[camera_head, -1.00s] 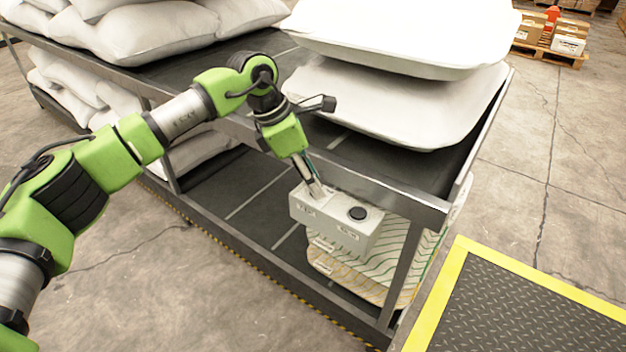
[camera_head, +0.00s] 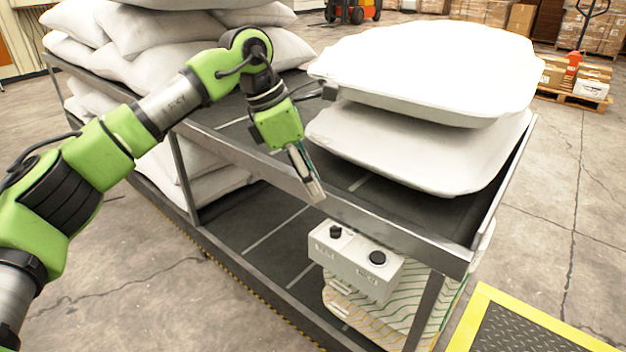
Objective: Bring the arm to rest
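My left arm comes in from the left, and its green wrist points down. The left gripper (camera_head: 314,190) is in front of the rack's upper front rail, above and left of the control box (camera_head: 350,268). Its fingers look close together, with nothing seen between them. The pale grey box has two black knobs or buttons on top, the left one (camera_head: 336,231) and the right one (camera_head: 377,257). The gripper is apart from both. My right gripper is not in view.
A dark metal rack (camera_head: 260,160) carries two stacked white pillow-like shapes (camera_head: 430,70) close beside my wrist. White pillows (camera_head: 150,35) are piled at left. A yellow-edged mat (camera_head: 520,330) lies at lower right. The concrete floor at left is clear.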

